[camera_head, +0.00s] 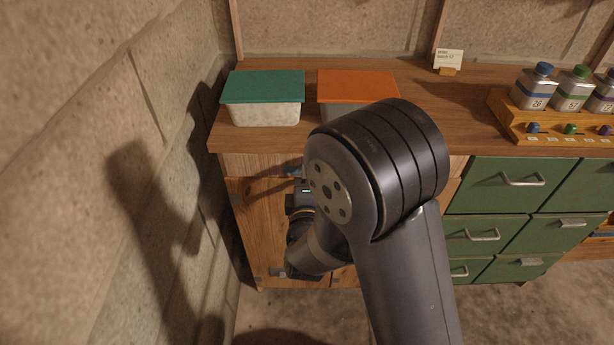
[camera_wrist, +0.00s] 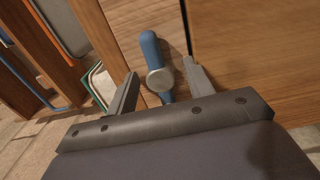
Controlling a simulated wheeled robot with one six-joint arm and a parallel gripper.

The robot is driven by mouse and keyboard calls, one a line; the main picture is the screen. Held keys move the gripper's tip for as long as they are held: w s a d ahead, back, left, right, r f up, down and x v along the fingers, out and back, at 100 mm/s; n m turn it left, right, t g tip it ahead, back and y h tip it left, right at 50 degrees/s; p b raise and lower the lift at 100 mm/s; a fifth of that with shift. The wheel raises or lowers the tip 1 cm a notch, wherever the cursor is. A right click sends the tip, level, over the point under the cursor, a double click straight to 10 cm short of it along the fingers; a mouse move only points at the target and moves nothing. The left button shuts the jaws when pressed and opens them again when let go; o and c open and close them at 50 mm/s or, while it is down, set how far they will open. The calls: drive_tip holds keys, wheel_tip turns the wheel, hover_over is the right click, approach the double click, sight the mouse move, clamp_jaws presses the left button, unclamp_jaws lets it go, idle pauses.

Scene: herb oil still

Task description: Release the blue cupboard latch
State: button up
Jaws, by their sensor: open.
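The blue latch (camera_wrist: 151,48) is in the upper middle of the wrist view, a rounded blue bar with a silver round hub (camera_wrist: 159,80). It is on the wooden cupboard front, beside a dark gap at a panel edge. My gripper (camera_wrist: 160,68) is open, with one grey finger on each side of the latch. I cannot tell whether either finger touches it. In the head view a small bit of blue (camera_head: 292,174) shows at the top of the wooden cupboard door (camera_head: 252,210). My arm hides the gripper and much of that door there.
A green-lidded tub (camera_head: 263,98) and an orange-lidded tub (camera_head: 357,87) stand on the wooden counter (camera_head: 455,95). Green drawers (camera_head: 500,186) are to the right. A stone wall (camera_head: 100,150) rises close on the left. A rack (camera_head: 545,126) holds several bottles.

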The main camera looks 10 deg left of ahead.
drive_tip(key=v, duration=1.1)
drive_tip(key=shift+w+a, duration=0.1)
drive_tip(key=x, duration=1)
drive_tip(key=shift+w, duration=0.4)
drive_tip(key=shift+s, duration=0.1)
